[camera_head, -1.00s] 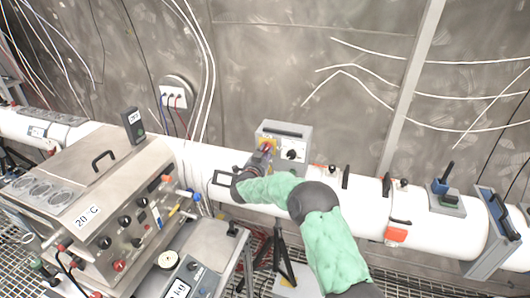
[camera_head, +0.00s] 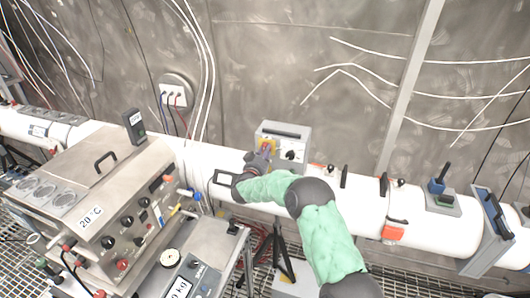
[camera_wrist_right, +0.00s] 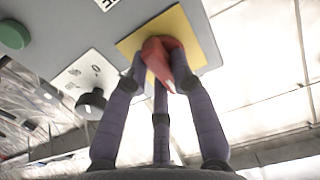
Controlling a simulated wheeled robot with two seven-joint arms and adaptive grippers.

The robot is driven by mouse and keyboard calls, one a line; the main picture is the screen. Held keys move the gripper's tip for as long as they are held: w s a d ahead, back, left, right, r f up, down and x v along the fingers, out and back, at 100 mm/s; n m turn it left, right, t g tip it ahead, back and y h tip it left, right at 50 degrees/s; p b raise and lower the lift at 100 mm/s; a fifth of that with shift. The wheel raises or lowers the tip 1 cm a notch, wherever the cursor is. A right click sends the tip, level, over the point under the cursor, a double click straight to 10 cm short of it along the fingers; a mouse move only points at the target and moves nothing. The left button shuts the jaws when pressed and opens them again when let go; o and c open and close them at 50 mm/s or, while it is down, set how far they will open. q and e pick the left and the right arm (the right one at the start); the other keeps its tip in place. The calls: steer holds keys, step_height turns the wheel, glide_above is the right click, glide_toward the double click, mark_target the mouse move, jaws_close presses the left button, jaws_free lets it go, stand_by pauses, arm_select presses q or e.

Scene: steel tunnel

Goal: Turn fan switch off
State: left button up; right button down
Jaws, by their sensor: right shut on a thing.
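A grey control box (camera_head: 298,132) with a handle on top stands behind the white pipe, near the middle of the head view. In the right wrist view, its face carries a yellow plate (camera_wrist_right: 193,23) with a red switch (camera_wrist_right: 152,48). My right gripper (camera_head: 265,149) is at the left part of the box's face. In the wrist view, the purple fingers of the right gripper (camera_wrist_right: 160,68) are closed around the red switch, which they partly cover. My left gripper is not in view.
A black knob (camera_wrist_right: 91,103) on a white plate sits beside the yellow plate, with a green button (camera_wrist_right: 14,34) further left. The white pipe (camera_head: 340,200) runs below the box. A steel instrument case (camera_head: 75,170) stands at the left.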

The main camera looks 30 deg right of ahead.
steer(key=shift+f, duration=0.1)
stand_by(0.3)
steer(key=c, duration=1)
jaws_free()
steer(key=shift+c, duration=0.2)
steer(key=v, duration=1.2)
